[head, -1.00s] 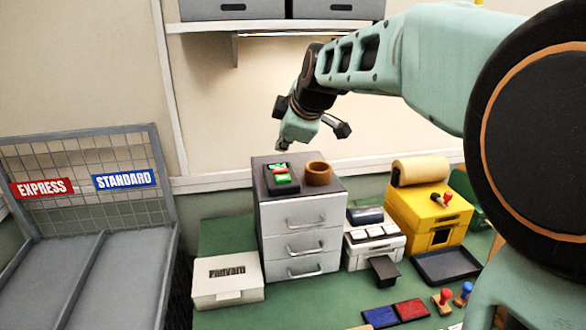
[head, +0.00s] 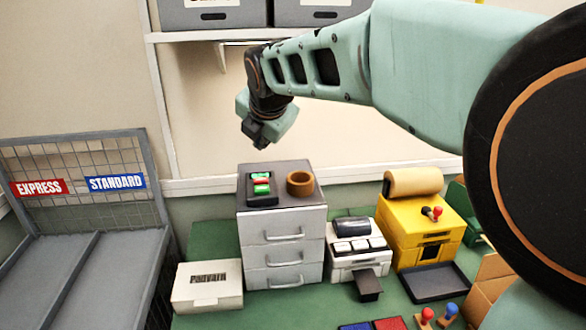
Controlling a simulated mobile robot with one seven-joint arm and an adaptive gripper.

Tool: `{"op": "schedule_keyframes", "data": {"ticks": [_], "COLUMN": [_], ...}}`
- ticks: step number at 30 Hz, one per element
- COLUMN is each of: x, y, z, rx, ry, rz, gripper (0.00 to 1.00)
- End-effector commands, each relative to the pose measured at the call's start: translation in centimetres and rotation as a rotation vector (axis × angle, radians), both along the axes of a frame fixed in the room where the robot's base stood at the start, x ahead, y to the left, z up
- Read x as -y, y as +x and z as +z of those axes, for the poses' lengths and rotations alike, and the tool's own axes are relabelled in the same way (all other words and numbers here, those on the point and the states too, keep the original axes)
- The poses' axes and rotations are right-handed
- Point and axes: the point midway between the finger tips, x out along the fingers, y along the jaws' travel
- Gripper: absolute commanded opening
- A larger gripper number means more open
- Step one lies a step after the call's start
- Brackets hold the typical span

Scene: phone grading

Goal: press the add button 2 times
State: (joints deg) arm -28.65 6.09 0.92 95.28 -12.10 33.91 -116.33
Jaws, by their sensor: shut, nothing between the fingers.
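A small black device (head: 263,201) lies on top of the grey drawer cabinet (head: 281,222). It carries a green strip at the back, a red strip in the middle and a green button (head: 262,189) at the front. Any label is too small to read, so I cannot tell which part is the add button. My gripper (head: 257,143) hangs in the air above the device, apart from it. Its fingers are together and hold nothing. The arm reaches in from the right.
A brown ring-like cup (head: 300,183) stands right beside the device. A white machine with several keys (head: 358,247) and a yellow machine (head: 420,228) with a roll stand to the right. A white box (head: 208,287) stands at the left. A shelf (head: 200,35) runs above.

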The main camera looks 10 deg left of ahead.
Motion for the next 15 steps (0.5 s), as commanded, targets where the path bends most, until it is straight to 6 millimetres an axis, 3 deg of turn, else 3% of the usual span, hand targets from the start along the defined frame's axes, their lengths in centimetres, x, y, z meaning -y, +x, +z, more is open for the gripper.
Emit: {"op": "schedule_keyframes", "data": {"ticks": [15], "x": [-0.38], "y": [-0.13], "z": [0.06], "rx": [0.012], "ry": [-0.025], "rz": [0.026], "gripper": [0.0]}}
